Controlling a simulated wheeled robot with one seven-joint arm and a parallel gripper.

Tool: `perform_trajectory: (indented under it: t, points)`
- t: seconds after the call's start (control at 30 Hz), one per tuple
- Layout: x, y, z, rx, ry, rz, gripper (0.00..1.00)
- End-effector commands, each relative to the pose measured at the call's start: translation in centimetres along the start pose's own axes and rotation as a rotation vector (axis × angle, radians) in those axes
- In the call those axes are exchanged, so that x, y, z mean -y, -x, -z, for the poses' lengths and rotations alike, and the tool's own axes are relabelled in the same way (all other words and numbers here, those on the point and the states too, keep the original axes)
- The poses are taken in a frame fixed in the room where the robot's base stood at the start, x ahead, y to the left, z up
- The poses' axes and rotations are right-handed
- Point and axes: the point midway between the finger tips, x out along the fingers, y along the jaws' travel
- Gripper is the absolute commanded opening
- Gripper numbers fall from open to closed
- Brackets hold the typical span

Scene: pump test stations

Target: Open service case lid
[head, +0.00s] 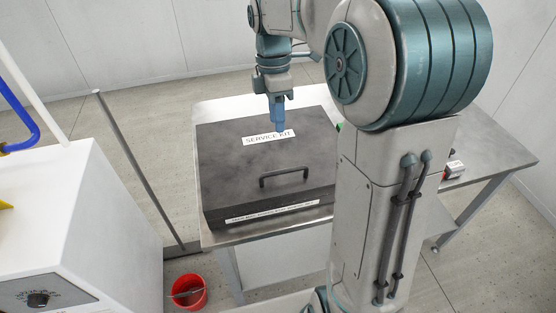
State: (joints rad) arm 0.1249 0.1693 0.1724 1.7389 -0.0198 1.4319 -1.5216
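The service case (225,165) is a dark grey box on a metal table, with its lid shut. A white "SERVICE KIT" label (262,140) is on the lid's far half. A black bar handle (284,177) is on the lid towards the near edge. A white strip label (270,213) runs along the front side. My gripper (279,128) points down over the far part of the lid, by the label and behind the handle. Its fingers are seen edge-on, so their opening and any contact with the lid cannot be told. My arm hides the case's right end.
The metal table (490,150) extends right, with a small red and white item (454,170) on it. A white cabinet (75,215) with a dial stands at left. A red bucket (187,293) is on the floor. A thin grey post (135,155) stands left of the table.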

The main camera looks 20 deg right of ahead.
Motion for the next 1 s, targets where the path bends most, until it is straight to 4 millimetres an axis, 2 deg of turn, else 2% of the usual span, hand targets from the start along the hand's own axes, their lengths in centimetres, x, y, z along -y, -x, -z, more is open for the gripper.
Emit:
perform_trajectory:
  t: [0.17, 0.4, 0.6, 0.8, 1.0]
  points:
    - [0.1, -2.8, 0.0, 0.000, 0.002, 0.005, 0.33]
    - [0.1, -8.0, 0.0, 0.001, 0.001, 0.005, 0.33]
    - [0.1, -11.5, 0.1, 0.001, 0.000, 0.004, 0.33]
    - [0.1, -13.1, 0.1, 0.001, -0.001, 0.001, 0.33]
    - [0.1, -13.4, 0.0, 0.001, -0.001, 0.000, 0.33]
